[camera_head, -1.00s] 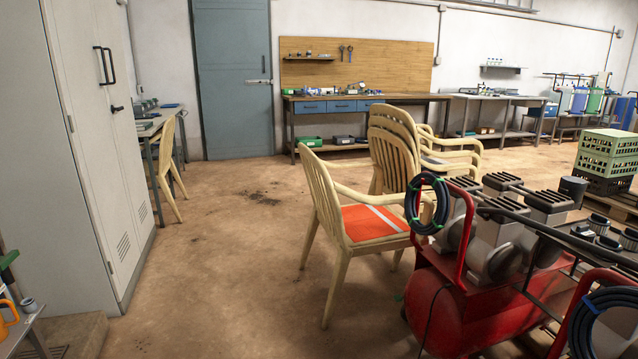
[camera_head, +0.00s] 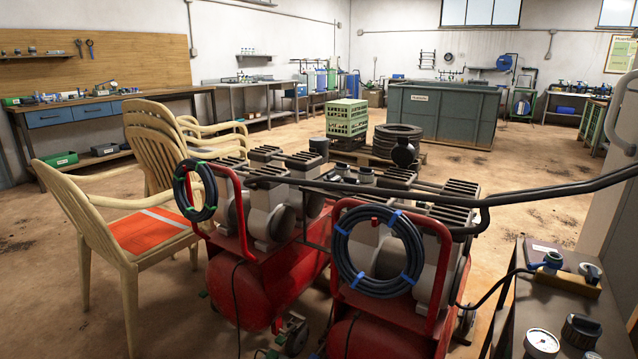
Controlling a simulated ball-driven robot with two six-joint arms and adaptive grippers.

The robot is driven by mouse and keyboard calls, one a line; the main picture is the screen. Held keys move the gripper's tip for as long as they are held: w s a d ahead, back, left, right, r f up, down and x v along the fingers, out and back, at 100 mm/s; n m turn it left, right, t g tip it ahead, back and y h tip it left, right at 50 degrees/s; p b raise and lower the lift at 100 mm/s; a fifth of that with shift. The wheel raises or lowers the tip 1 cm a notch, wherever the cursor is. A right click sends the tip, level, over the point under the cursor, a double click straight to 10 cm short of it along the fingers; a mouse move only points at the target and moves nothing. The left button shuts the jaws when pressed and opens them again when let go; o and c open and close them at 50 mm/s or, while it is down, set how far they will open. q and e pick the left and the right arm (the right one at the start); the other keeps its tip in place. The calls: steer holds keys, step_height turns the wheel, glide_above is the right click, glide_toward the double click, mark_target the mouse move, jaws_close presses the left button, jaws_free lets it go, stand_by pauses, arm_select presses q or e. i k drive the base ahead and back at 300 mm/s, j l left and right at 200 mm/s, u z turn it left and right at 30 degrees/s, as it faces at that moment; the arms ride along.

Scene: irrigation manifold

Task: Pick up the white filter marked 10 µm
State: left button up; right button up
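I do not see a white filter marked 10 µm that I can make out in the head view. The workbench (camera_head: 110,104) at the left back carries several small items, too small to identify. No marking on any of these can be read. Neither of my grippers is in view.
Two red compressors (camera_head: 262,285) with coiled hoses (camera_head: 378,252) fill the near middle. Cream chairs (camera_head: 118,230) stand to their left. A grey cart with gauges (camera_head: 541,342) is at the near right. Open floor (camera_head: 530,195) lies beyond, before a large green tank (camera_head: 445,115).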

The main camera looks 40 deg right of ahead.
mark_target(347, 179)
steer(key=z, duration=1.3)
